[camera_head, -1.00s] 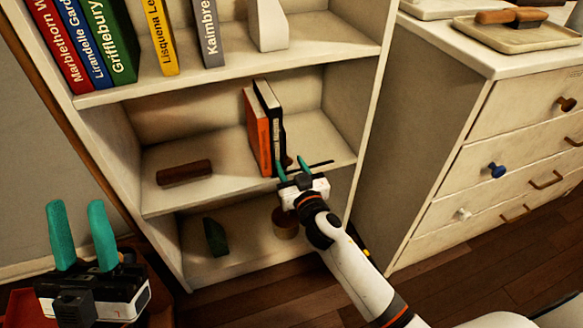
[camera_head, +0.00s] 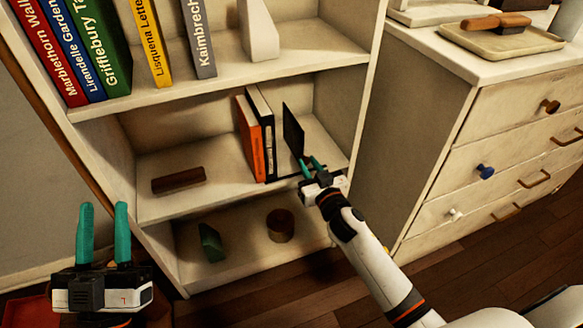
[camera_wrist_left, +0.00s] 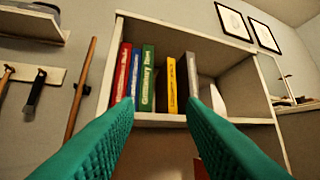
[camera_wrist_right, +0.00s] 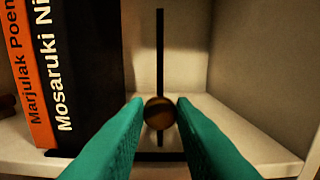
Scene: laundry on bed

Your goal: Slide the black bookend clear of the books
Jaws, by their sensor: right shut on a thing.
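The black bookend (camera_head: 293,130) stands upright on the middle shelf, right of the orange book (camera_head: 249,140) and the black book (camera_head: 262,115), with a gap between its plate and the black book. In the right wrist view its plate is a thin vertical bar (camera_wrist_right: 160,60), and its dark base reaches left toward the black book (camera_wrist_right: 88,70). My right gripper (camera_head: 312,164) is shut on the bookend's round brown knob (camera_wrist_right: 159,112). My left gripper (camera_head: 104,215) is open and empty, away from the shelf at lower left.
A dark brown block (camera_head: 179,180) lies on the middle shelf at left. The lower shelf holds a green object (camera_head: 211,242) and a brown round object (camera_head: 280,225). The bookcase's right side wall (camera_wrist_right: 183,45) stands right of the bookend. A drawer unit (camera_head: 430,120) is farther right.

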